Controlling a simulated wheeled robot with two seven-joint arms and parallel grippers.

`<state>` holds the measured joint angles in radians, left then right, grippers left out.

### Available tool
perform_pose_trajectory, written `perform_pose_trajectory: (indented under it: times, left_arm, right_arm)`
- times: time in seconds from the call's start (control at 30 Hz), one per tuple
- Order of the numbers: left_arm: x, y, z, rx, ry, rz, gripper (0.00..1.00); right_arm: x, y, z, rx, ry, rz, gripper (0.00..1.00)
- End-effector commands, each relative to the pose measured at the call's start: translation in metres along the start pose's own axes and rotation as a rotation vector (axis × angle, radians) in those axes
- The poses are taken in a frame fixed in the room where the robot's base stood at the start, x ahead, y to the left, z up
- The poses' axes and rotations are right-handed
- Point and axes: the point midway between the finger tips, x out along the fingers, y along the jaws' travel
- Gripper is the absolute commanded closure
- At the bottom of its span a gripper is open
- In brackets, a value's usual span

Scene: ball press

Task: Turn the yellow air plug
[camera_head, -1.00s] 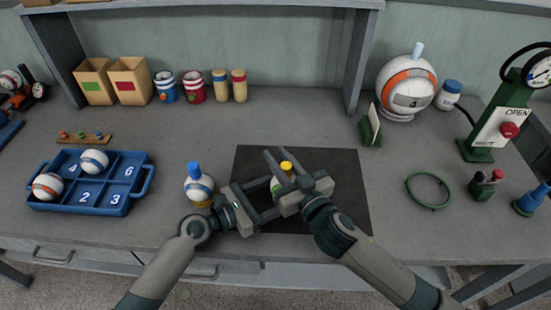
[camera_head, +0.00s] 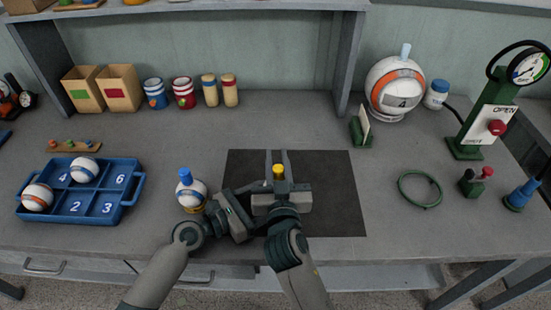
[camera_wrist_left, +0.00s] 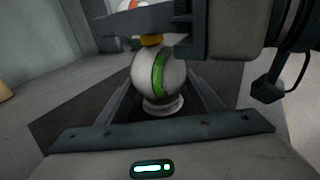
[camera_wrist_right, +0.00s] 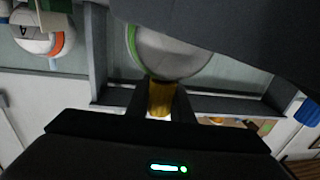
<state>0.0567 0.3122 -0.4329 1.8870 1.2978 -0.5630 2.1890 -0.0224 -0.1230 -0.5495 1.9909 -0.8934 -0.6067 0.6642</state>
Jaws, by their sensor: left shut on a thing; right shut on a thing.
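The yellow air plug (camera_head: 278,169) sits on top of a white ball with a green band, above the dark mat (camera_head: 330,200). My right gripper (camera_head: 280,172) is shut on the plug; in the right wrist view the plug (camera_wrist_right: 161,99) lies between its fingers. The ball shows in the left wrist view (camera_wrist_left: 150,78), on a small pale ring stand (camera_wrist_left: 163,106). My left gripper (camera_wrist_left: 158,85) is shut on the ball, with a finger along each side. In the head view the right gripper hides most of the ball and the left fingers.
A ball with a blue plug (camera_head: 191,192) stands just left of the mat. A blue tray (camera_head: 125,190) with two balls is farther left. On the right are a green ring (camera_head: 420,204), a gauge stand (camera_head: 465,148) and a large ball (camera_head: 393,75). The mat's right side is clear.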

Motion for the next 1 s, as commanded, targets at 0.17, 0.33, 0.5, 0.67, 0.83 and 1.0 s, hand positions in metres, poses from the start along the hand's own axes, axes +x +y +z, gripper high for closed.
perform_pose_trajectory:
  times: [0.17,0.33,0.5,0.67,0.83,1.0]
  left_arm:
    - [-0.0002,-0.0016,-0.0025,-0.001,0.005,-0.003,0.53]
    - [-0.0002,-0.0013,-0.0021,-0.001,0.004,-0.003,0.53]
    - [-0.0002,-0.0009,-0.0015,0.0,0.003,-0.002,0.53]
    - [-0.0001,-0.0003,-0.0005,0.0,0.001,-0.001,0.53]
    - [0.0,0.0001,0.0002,0.0,0.0,0.0,0.53]
    - [0.0,0.0002,0.0006,0.001,-0.001,0.001,0.53]
  right_arm:
    - [0.0005,0.0008,-0.0021,-0.001,0.004,0.009,1.0]
    - [0.0003,0.0007,-0.0017,-0.001,0.003,0.009,1.0]
    - [0.0002,0.0006,-0.0013,-0.001,0.002,0.008,0.66]
    - [0.0,0.0004,-0.0003,-0.001,0.0,0.008,0.6]
    - [-0.0001,0.0003,0.0003,-0.001,-0.001,0.008,0.6]
    - [-0.0002,0.0003,0.0005,-0.001,-0.001,0.006,0.6]
